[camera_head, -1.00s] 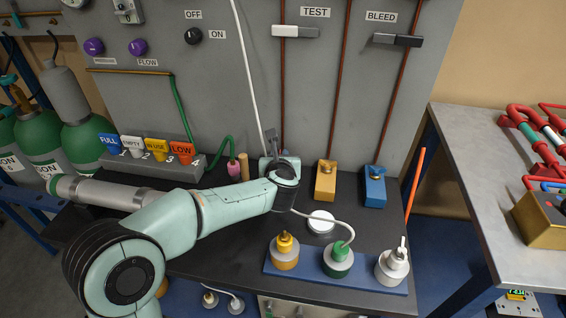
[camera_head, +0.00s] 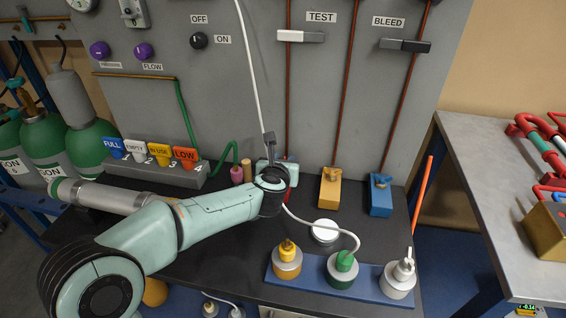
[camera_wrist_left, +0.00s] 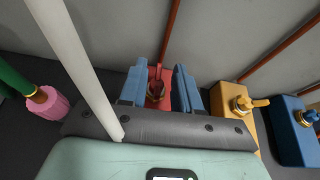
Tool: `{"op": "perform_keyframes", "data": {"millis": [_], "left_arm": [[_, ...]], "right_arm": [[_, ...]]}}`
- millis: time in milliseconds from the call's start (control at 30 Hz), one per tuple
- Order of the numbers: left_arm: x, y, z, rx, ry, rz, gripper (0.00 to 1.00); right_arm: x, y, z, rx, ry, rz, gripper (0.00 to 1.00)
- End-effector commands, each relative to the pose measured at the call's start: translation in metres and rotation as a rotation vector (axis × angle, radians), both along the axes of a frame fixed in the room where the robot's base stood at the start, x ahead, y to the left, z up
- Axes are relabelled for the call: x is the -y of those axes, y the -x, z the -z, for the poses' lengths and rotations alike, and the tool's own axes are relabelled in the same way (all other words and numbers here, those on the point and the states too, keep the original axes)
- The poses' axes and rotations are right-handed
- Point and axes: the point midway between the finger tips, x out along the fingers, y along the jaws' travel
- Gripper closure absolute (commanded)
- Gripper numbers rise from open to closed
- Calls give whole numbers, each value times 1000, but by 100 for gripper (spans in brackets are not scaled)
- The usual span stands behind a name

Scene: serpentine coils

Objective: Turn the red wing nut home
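In the left wrist view, the red wing nut (camera_wrist_left: 155,91) stands on a red block (camera_wrist_left: 165,76) against the grey panel. My left gripper (camera_wrist_left: 159,80) has its two blue fingers apart, one on each side of the wing nut, with gaps visible. Contact with the nut cannot be seen. In the head view, my left gripper (camera_head: 278,170) is at the back of the dark bench, and my wrist hides the wing nut. Only a sliver of the red block (camera_head: 289,189) shows beside my wrist. My right gripper is out of view.
A yellow block (camera_head: 330,189) and a blue block (camera_head: 380,196), each with a wing nut, stand to the right. A pink-ended green hose (camera_head: 237,174) is to the left. A white hose (camera_wrist_left: 75,62) crosses close to my gripper. Several capped fittings sit on a blue tray (camera_head: 310,289).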

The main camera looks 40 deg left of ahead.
Motion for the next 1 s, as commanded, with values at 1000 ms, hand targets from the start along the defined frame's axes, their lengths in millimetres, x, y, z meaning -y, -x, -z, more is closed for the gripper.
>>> {"op": "perform_keyframes", "data": {"millis": [1000], "left_arm": [[63, 102, -48, -3, 2, 0, 68]], "right_arm": [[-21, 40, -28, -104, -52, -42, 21]]}}
